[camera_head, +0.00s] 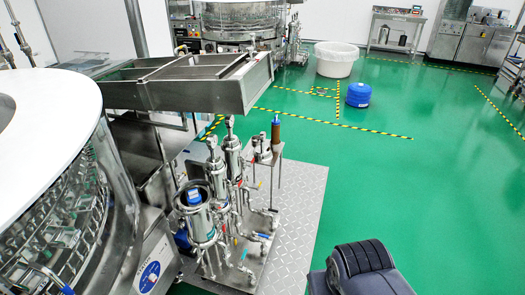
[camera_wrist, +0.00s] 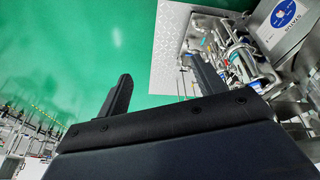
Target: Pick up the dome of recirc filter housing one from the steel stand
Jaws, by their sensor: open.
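The small steel stand (camera_head: 280,172) is beside the filter skid in the head view. A shiny metal piece (camera_head: 262,147) on it looks like the dome. A brown cylinder (camera_head: 276,133) with a blue tip stands upright at its far edge. The nearest filter housing (camera_head: 203,228) is open at the top and shows a blue-topped cartridge (camera_head: 194,197). Two other housings (camera_head: 215,168) behind it are capped. My gripper (camera_wrist: 160,68) is open and empty in the wrist view, apart from the stand and skid. The dome cannot be made out in the wrist view.
A checkered metal plate (camera_head: 305,190) lies under the skid. The rotary washer (camera_head: 75,215) stands at the left, with a steel chute (camera_head: 180,95) above the skid. A blue drum (camera_head: 358,95) and white tub (camera_head: 336,62) stand farther back.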

